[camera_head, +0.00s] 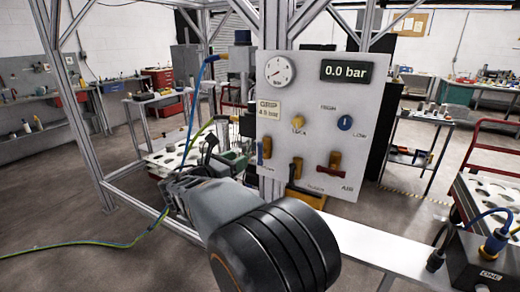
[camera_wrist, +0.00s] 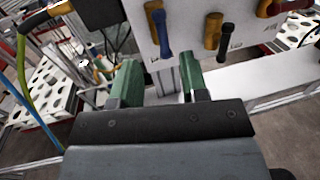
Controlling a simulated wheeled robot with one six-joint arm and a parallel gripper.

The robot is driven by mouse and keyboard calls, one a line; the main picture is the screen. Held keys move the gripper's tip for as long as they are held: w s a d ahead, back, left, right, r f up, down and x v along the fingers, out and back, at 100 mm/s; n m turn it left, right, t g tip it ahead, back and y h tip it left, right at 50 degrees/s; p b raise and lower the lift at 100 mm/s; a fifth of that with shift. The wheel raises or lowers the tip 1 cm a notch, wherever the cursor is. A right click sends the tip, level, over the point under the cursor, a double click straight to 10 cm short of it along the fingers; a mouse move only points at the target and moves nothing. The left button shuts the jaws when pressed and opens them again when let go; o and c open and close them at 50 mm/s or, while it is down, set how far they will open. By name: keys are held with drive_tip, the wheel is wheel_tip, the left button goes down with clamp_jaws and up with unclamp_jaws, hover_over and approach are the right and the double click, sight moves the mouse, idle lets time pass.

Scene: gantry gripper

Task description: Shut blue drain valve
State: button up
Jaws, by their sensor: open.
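A grey panel (camera_head: 310,110) carries three lever valves in a row. The left valve has a bright blue lever (camera_head: 261,152) pointing down from a brass body; this lever also shows in the wrist view (camera_wrist: 161,33). The middle valve (camera_head: 297,168) is brass with a dark lever pointing down (camera_wrist: 227,40). The right valve has a red lever (camera_head: 330,171) lying crosswise. The small labels below are too blurred to read surely. My gripper (camera_wrist: 160,78) has two green fingers spread apart with nothing between them. It is below and in front of the blue lever, apart from it.
A gauge (camera_head: 280,71), a display reading 0.0 bar (camera_head: 346,71), a yellow knob (camera_head: 298,121) and a blue knob (camera_head: 345,123) are on the panel. Metal frame posts (camera_head: 68,90) stand at left. A white beam (camera_head: 365,240) runs below the panel. Hoses lie at left.

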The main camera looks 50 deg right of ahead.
sight(259, 149)
drive_tip(key=d, duration=1.1)
drive_tip(key=shift+w+p, duration=0.25)
drive_tip(key=shift+p, duration=0.1)
clamp_jaws()
